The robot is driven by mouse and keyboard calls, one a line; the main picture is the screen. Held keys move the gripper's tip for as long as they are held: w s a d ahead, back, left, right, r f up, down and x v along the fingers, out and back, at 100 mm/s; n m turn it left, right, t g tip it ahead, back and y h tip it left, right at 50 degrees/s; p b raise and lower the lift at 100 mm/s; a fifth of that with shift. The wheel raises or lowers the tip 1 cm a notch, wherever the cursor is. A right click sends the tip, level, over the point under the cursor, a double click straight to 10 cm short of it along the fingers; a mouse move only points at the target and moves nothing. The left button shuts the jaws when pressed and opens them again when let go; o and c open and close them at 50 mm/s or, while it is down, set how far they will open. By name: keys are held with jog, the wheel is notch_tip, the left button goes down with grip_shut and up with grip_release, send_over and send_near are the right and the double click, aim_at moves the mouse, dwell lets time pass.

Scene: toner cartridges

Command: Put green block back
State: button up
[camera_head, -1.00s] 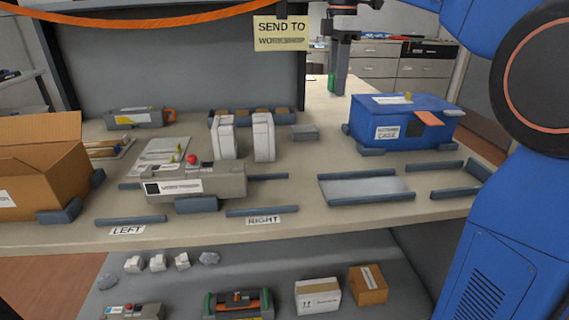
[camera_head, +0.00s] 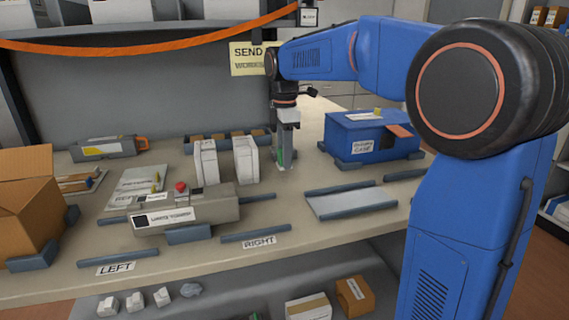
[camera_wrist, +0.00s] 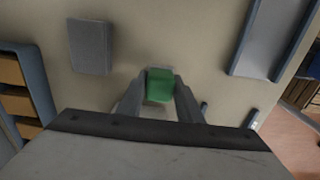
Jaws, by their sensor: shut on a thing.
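The green block (camera_wrist: 160,86) is between the two fingers of my gripper (camera_wrist: 160,95) in the wrist view. The fingers are shut on it. In the head view my gripper (camera_head: 284,152) points down at the middle back of the bench, between the white upright pieces and the blue case. The green block (camera_head: 281,157) shows as a small green patch at the fingertips, low over the bench top. I cannot tell whether it touches the bench.
White upright pieces (camera_head: 245,159) stand left of my gripper, with a row of compartments (camera_head: 228,138) behind. A blue case (camera_head: 370,140) stands to the right. A grey machine (camera_head: 185,212) and a grey tray (camera_head: 350,201) are nearer the front.

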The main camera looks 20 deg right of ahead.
jog(key=shift+f, duration=1.3)
jog(key=shift+f, duration=0.15)
jog(key=o, duration=0.9)
jog(key=shift+o, duration=0.2)
notch_tip(320, 180, up, 12)
jog(key=shift+r, duration=0.15)
jog(key=shift+s, duration=0.1)
